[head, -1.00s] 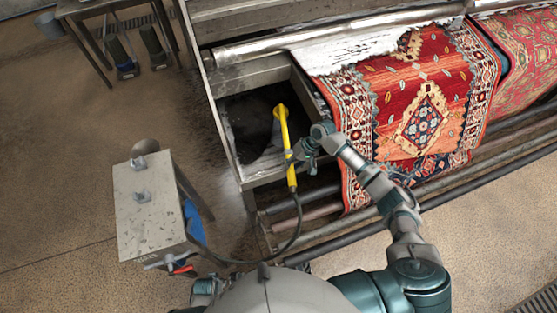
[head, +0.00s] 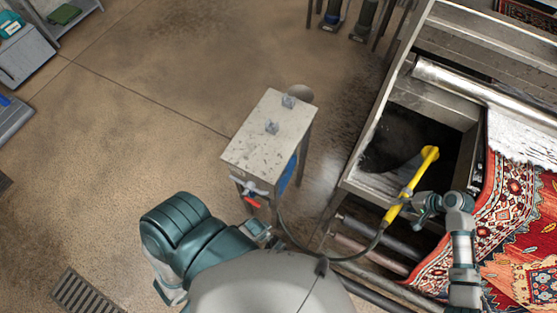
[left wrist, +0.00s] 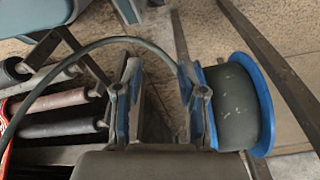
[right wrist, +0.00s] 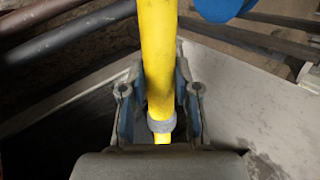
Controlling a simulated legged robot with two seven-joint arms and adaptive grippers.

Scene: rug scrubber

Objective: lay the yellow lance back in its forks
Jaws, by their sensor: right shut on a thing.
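The yellow lance (head: 407,190) is held over the dark open trough in the head view, its flared head pointing up and right. My right gripper (head: 418,203) is shut around its shaft; the right wrist view shows the yellow shaft (right wrist: 158,60) between the fingers. A dark hose (head: 345,258) runs from the lance's lower end towards the stand.
The metal trough frame (head: 375,145) with rollers (head: 375,240) lies right of the stand. A red patterned rug (head: 500,235) drapes at the far right. A blue-rimmed reel (left wrist: 262,95) is close to my left fingers. Open floor lies left of the stand.

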